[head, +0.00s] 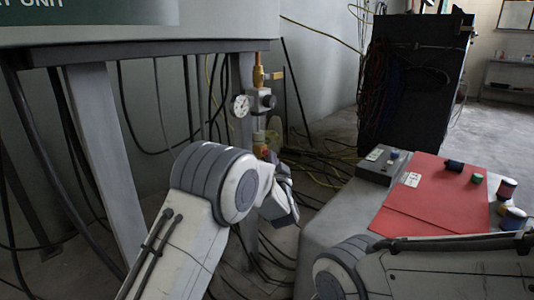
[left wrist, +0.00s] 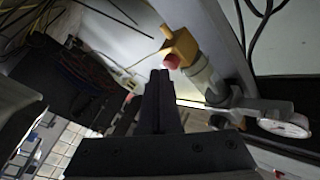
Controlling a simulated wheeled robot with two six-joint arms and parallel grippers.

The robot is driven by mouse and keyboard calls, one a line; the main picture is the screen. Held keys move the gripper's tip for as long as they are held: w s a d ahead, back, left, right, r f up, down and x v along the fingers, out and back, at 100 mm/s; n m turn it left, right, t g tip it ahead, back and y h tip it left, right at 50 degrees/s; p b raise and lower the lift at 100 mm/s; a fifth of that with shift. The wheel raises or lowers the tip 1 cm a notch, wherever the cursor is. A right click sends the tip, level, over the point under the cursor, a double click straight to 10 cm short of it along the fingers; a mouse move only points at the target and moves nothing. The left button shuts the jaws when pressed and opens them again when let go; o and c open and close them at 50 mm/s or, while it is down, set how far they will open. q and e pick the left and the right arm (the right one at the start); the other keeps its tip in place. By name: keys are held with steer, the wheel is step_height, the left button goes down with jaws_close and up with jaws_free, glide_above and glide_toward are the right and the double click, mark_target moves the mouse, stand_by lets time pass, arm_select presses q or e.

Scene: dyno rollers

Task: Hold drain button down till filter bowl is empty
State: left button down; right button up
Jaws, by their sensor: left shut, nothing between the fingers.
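The filter bowl (head: 259,137) hangs under a grey filter body (head: 260,100) with a round gauge (head: 240,106), beside a bench leg. In the left wrist view the bowl (left wrist: 204,74) looks pale, and I cannot make out a liquid level. A brass drain block (left wrist: 182,44) is at its end, with a red button (left wrist: 171,61) on it. My left gripper (left wrist: 160,74) is shut and empty, its fingertips close to the red button. I cannot tell whether they touch it. In the head view my left wrist hides part of this area. My right gripper is out of view.
Cables hang behind the filter and lie on the floor. A grey table (head: 335,207) at right holds a red mat (head: 430,200), a control box (head: 382,164) and several spools. A dark cabinet (head: 412,90) stands behind. My right forearm crosses the table's front.

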arm_select(q)
steer(key=shift+w+a, duration=0.25)
steer(key=shift+a, duration=0.15)
stand_by(1.9)
steer(key=shift+s+d+p, duration=0.35)
steer(key=shift+s+d, duration=0.2)
steer(key=shift+d, duration=0.2)
steer(key=s+d, duration=0.1)
steer(key=d, duration=0.1)
steer(key=s+d+p, duration=0.1)
steer(key=s+d, duration=0.1)
stand_by(0.5)
